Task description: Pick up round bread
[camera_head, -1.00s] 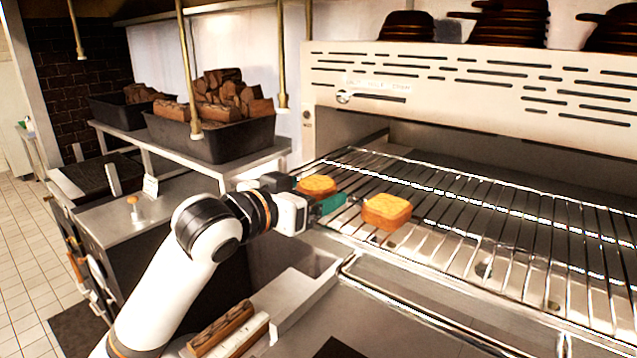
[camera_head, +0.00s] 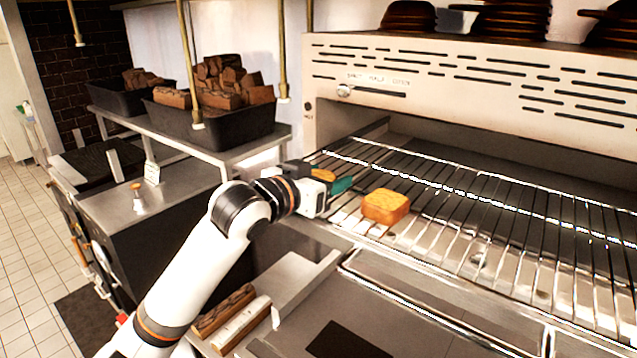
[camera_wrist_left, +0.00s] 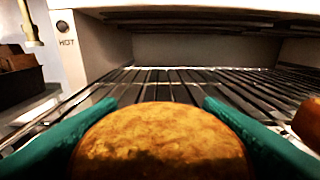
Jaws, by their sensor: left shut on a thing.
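A round bread (camera_wrist_left: 160,142) with a browned, golden top fills the lower middle of the left wrist view, between two teal fingers. My left gripper (camera_head: 334,180) is shut on it at the left front part of the oven rack. In the head view only a small orange part of this bread (camera_head: 323,174) shows behind the near finger. A second, squarish bread (camera_head: 386,206) sits on the rack just right of the gripper, apart from it. Its edge also shows at the right of the left wrist view (camera_wrist_left: 309,122). My right gripper is not in view.
The wire rack (camera_head: 480,222) runs far to the right and is bare there. The oven hood (camera_head: 470,88) hangs over its back. Wood logs fill a black bin (camera_head: 215,135) on the shelf at left. Split logs (camera_head: 232,318) lie below my arm.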

